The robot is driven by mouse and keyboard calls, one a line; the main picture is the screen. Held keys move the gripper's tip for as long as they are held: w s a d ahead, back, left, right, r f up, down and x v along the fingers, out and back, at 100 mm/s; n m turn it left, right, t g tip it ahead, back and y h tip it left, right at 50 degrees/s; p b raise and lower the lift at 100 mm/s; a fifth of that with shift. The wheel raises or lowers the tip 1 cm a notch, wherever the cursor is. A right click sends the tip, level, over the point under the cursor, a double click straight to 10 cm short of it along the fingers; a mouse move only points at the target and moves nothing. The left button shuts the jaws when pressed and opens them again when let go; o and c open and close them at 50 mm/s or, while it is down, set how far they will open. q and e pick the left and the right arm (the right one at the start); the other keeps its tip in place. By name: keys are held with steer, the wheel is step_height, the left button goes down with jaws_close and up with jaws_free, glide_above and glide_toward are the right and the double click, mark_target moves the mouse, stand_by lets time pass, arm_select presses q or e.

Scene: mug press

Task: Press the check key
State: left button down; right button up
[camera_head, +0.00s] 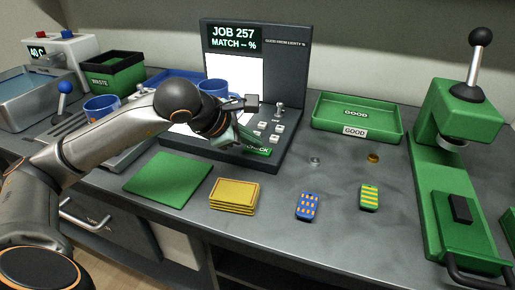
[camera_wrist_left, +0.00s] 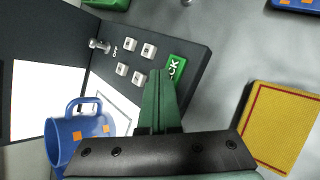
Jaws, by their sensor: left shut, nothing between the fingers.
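The green check key (camera_head: 262,152) is at the front edge of the dark inspection machine (camera_head: 285,155). In the left wrist view the check key (camera_wrist_left: 177,67) shows only its last letters; my fingers cover the rest. My left gripper (camera_head: 246,138) is shut and empty, its green fingers over the key's left part. In the left wrist view the fingertips (camera_wrist_left: 158,76) lie beside the visible letters; I cannot tell whether they touch the key. The machine's screen (camera_head: 234,38) reads "JOB 257" and "MATCH -- %".
Several grey keys (camera_wrist_left: 134,58) and a small lever (camera_wrist_left: 99,45) sit close to the check key. A blue mug (camera_wrist_left: 75,140) with orange squares stands on the machine. Yellow cards (camera_head: 234,195), a green mat (camera_head: 168,178) and a green tray (camera_head: 357,120) are nearby.

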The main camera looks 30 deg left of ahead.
mark_target(253, 150)
arm_select(q)
steer(key=shift+f, duration=0.25)
stand_by(0.3)
steer(key=shift+r+p, duration=0.4)
steer(key=shift+r, duration=0.5)
step_height(253, 150, up, 5)
steer(key=p, duration=0.4)
steer(key=shift+r, duration=0.1)
stand_by(0.6)
